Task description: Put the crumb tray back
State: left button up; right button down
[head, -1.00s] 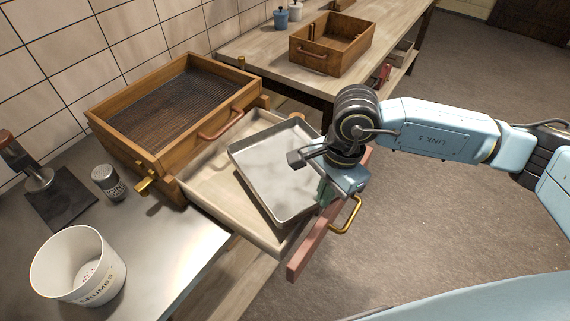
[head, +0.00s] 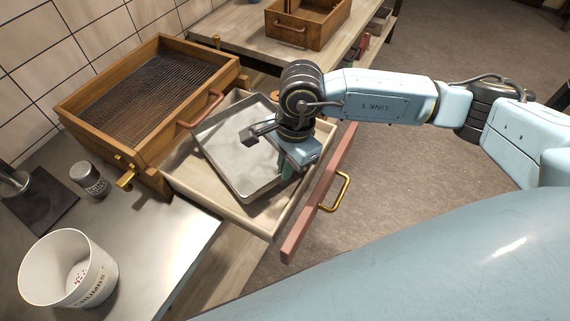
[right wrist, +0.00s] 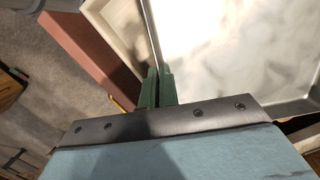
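The crumb tray (head: 235,152) is a shallow grey metal tray with a low rim. It lies within the outline of the pulled-out pale wooden drawer (head: 262,218), turned a little to the drawer's sides. I cannot tell whether it rests on the drawer floor. My right gripper (head: 283,165) is at the tray's right side. In the right wrist view its green fingers (right wrist: 157,88) are closed on the tray's thin wall (right wrist: 150,38). The tray (right wrist: 235,60) looks empty, with smudgy reflections. The drawer has a pink front (head: 318,205) and brass handle (head: 340,193). My left gripper is out of view.
A wooden box with a mesh top (head: 145,95) stands behind the drawer, with a brass fitting (head: 125,180) at its corner. A white crumbs bin (head: 65,270) and a shaker (head: 90,180) stand at left. Another wooden box (head: 305,25) sits on the back bench.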

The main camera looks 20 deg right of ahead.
jog(key=shift+f, duration=0.2)
jog(key=c, duration=1.7)
grip_release()
jog(key=shift+r, duration=0.1)
jog(key=r, duration=0.4)
jog(key=d+r, duration=0.1)
jog(key=r, duration=0.3)
jog(key=d+r+b, duration=0.1)
jog(key=r, duration=0.3)
jog(key=shift+w+r, duration=0.15)
jog(key=shift+a, duration=0.1)
